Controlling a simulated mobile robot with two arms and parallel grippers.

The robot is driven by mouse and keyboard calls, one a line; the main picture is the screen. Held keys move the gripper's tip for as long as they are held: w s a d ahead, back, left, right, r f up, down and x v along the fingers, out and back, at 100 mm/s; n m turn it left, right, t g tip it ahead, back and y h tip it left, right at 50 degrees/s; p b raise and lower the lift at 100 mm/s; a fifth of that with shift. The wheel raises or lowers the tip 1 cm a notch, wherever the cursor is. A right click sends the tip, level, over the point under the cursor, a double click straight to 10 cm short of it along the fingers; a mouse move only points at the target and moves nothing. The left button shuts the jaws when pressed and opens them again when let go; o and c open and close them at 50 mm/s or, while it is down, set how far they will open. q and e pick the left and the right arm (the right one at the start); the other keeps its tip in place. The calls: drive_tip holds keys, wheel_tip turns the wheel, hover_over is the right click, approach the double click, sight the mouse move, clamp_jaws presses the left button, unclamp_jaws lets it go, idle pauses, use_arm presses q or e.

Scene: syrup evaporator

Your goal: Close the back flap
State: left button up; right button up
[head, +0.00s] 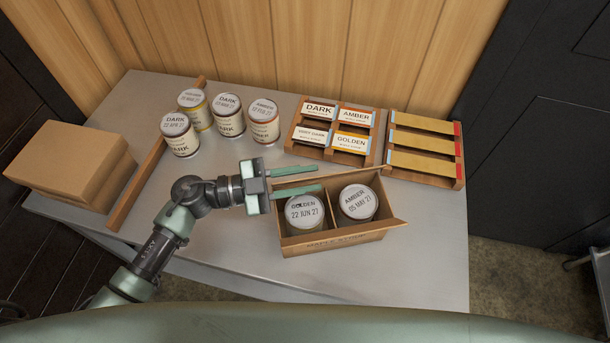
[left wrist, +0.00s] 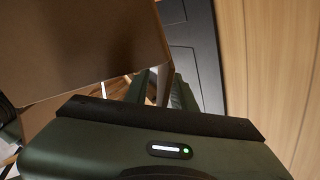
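An open cardboard carton (head: 333,244) stands near the table's front, holding a GOLDEN can (head: 304,212) and an AMBER can (head: 357,202) side by side. Its back flap (head: 352,176) stands up along the far edge. My left gripper (head: 319,178) comes in from the left, open, one finger behind the flap and the other on the carton's inner side, over the GOLDEN can's edge. In the left wrist view, my fingers (left wrist: 159,90) are apart, with a brown strip between them. A large brown cardboard panel fills the upper left there; I cannot tell which panel. My right gripper is not in view.
Several labelled cans (head: 229,117) stand at the back. A label rack (head: 334,130) and a slatted rack (head: 424,148) are behind the carton. The table's right front (head: 435,250) is clear.

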use_arm(q)
drive_tip(key=shift+c, duration=0.3)
clamp_jaws()
idle(1.1)
